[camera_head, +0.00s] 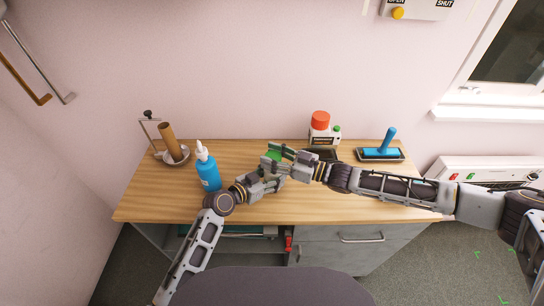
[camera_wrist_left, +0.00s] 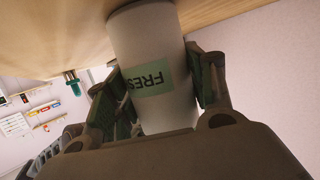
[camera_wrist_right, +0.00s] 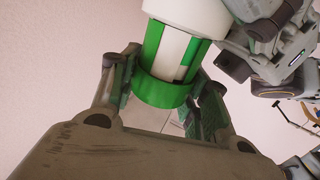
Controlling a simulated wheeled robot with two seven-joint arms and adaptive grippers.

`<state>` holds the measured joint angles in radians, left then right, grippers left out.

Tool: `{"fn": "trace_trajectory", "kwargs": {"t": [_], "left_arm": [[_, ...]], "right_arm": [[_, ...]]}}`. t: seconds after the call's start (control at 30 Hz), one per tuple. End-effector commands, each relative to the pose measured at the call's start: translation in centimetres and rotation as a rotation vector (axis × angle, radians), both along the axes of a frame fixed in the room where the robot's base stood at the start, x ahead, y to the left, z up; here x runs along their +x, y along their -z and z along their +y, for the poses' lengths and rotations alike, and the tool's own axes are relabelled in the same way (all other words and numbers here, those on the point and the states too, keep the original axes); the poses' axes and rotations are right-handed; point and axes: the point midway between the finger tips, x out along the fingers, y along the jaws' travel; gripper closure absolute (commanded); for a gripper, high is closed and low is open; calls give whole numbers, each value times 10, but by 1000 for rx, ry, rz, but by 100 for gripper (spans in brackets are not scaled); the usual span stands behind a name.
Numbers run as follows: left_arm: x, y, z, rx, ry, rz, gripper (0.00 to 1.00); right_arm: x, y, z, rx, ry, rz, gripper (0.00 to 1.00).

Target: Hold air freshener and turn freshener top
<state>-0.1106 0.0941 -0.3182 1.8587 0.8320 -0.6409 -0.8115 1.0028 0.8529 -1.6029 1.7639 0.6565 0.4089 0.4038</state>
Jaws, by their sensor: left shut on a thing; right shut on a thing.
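The air freshener is a white cylinder (camera_wrist_left: 155,50) with a green label reading "FRES" in the left wrist view, its far end by the wooden table. My left gripper (camera_head: 276,172) is shut on this body, with fingers on both sides. The freshener top (camera_wrist_right: 167,92), green with white slots, shows in the right wrist view between the fingers of my right gripper (camera_head: 284,155), which is shut on it. In the head view the two grippers are close together over the table, the right one above the left, and they hide most of the freshener.
A blue bottle (camera_head: 208,174) with a white nozzle stands left of the grippers. A white container (camera_head: 322,135) with a red cap stands behind. A blue-handled tool (camera_head: 388,141) lies on a dark tray. The table's front left (camera_head: 150,209) is clear.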

Motion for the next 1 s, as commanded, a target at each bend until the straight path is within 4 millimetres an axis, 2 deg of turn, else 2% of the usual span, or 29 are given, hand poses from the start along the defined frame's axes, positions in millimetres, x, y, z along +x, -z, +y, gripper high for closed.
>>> {"fn": "trace_trajectory", "kwargs": {"t": [0.03,1.0], "left_arm": [[4,-4,5,-4,-12,-9,76],[5,-7,5,-7,-13,-13,76]], "right_arm": [[3,6,-6,-13,3,4,78],[1,8,-5,-16,-255,7,78]]}}
